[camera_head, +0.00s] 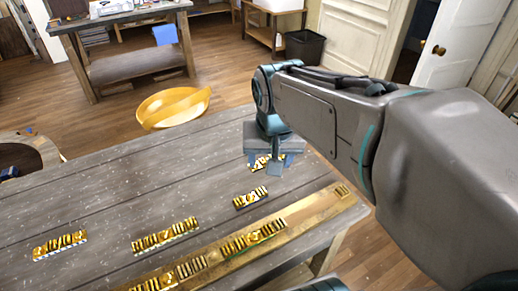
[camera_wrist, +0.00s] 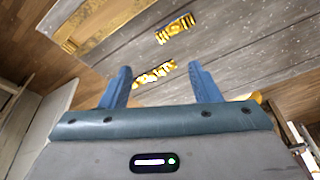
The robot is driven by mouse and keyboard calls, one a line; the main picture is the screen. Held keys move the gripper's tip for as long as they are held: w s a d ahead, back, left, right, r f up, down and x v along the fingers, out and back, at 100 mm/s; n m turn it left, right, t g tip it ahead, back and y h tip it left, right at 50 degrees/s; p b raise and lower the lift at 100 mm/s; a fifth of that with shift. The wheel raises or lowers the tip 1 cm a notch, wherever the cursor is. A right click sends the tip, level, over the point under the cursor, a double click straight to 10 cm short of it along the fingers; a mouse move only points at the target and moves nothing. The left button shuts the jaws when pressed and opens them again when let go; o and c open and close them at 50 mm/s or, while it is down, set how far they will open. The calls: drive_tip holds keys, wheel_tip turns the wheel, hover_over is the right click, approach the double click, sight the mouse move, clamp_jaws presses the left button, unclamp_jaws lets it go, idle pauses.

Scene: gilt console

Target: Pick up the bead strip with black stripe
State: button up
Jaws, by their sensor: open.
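Several gold bead strips lie on the grey plank table (camera_head: 110,190). One short strip (camera_head: 265,160) is directly under my gripper (camera_head: 268,167), partly hidden by it. In the wrist view this strip (camera_wrist: 153,73) shows between the two blue fingers of my gripper (camera_wrist: 159,68), which are open and hold nothing. I cannot tell its stripe colour. Another short strip (camera_head: 250,197), with a dark edge, lies just nearer the camera; it also shows in the wrist view (camera_wrist: 174,29), beyond the fingers. Which one has the black stripe is not certain.
Two longer strips lie left, one far left (camera_head: 60,246) and one centre (camera_head: 165,238). A gilt board (camera_head: 305,213) along the table edge bears more strips, one with a green edge (camera_head: 253,238). A yellow bowl-shaped chair (camera_head: 173,107) stands behind the table.

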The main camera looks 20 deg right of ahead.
drive_tip(key=w+d+f+m+g+b, duration=0.25)
drive_tip(key=w+m, duration=0.35)
drive_tip(key=w, duration=0.7)
drive_tip(key=m+b, duration=0.3)
drive_tip(key=m, duration=0.3)
hover_over(261, 165)
drive_tip(key=w+d, duration=0.3)
wheel_tip(261, 165, down, 8)
drive_tip(key=shift+g+h, duration=0.25)
drive_tip(key=shift+h, duration=0.15)
drive_tip(key=f, duration=0.2)
drive_tip(key=d+f, duration=0.1)
drive_tip(key=f, duration=0.5)
drive_tip(key=shift+d+p, duration=0.15)
drive_tip(key=shift+p, duration=0.15)
drive_tip(key=shift+s+d+f+p, duration=0.1)
drive_tip(key=shift+d+f+p, duration=0.1)
drive_tip(key=shift+f, duration=0.7)
drive_tip(key=shift+w+d+f+p, duration=0.15)
drive_tip(key=shift+f+p, duration=0.1)
drive_tip(key=shift+f, duration=0.6)
drive_tip(key=shift+s+d+f+p, duration=0.15)
drive_tip(key=shift+f+p, duration=0.05)
drive_tip(key=shift+f, duration=0.7)
drive_tip(key=c, duration=1.2)
